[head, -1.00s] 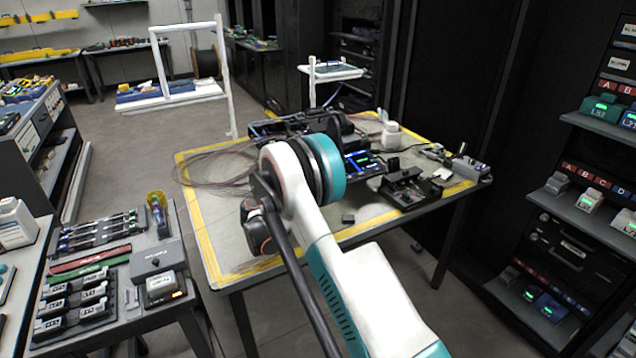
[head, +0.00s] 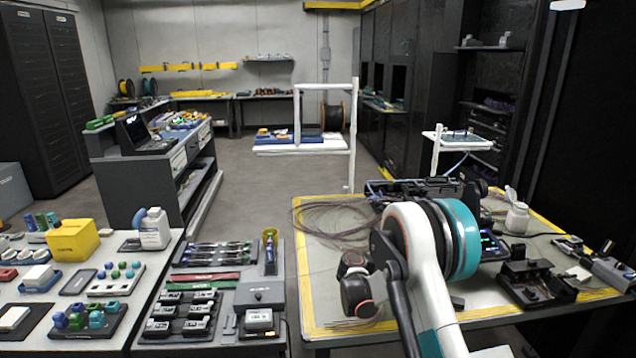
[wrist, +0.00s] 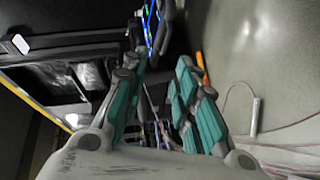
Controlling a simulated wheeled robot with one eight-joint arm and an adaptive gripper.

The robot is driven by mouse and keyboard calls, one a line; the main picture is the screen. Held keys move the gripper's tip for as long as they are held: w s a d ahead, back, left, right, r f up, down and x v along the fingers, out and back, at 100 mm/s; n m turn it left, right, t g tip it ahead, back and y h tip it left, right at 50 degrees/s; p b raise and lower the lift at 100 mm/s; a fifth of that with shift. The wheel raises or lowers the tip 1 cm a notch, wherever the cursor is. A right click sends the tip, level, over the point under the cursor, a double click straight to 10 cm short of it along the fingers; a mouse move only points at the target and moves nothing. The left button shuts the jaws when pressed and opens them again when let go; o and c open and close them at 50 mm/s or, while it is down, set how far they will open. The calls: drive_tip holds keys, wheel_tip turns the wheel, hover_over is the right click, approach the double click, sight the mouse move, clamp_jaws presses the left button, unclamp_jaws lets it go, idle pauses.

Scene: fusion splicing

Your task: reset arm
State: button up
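My white and teal arm (head: 430,262) reaches over the yellow-edged work table (head: 316,312) in the head view. Its wrist end and gripper are hidden behind the arm links there. In the wrist view, my gripper (wrist: 160,95) shows two teal-and-grey fingers spread apart with a gap between them. I see nothing held in the gap. Dark equipment and thin cables lie beyond the fingers.
The work table carries a loose cable coil (head: 335,222), a white bottle (head: 517,217) and a black device (head: 530,283). A side table at the left holds tool trays (head: 185,315) and a yellow box (head: 76,240). Open floor (head: 250,175) lies beyond.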

drive_tip(key=s+a+r+y, duration=0.2)
drive_tip(key=s+r+y, duration=0.2)
drive_tip(key=s+r, duration=0.45)
drive_tip(key=s+a+r+y, duration=0.2)
drive_tip(key=s+r+y, duration=0.1)
drive_tip(key=s+r, duration=0.55)
drive_tip(key=s+a+f+m+y, duration=0.1)
drive_tip(key=s+a+y, duration=0.2)
drive_tip(key=s, duration=1.1)
drive_tip(key=s+a+f+m+y, duration=0.1)
drive_tip(key=s+a+y, duration=0.3)
drive_tip(key=s+a, duration=0.5)
drive_tip(key=s, duration=0.4)
drive_tip(key=shift+s+t, duration=0.3)
drive_tip(key=shift+s, duration=0.05)
drive_tip(key=shift+f, duration=0.1)
drive_tip(key=shift+c, duration=0.2)
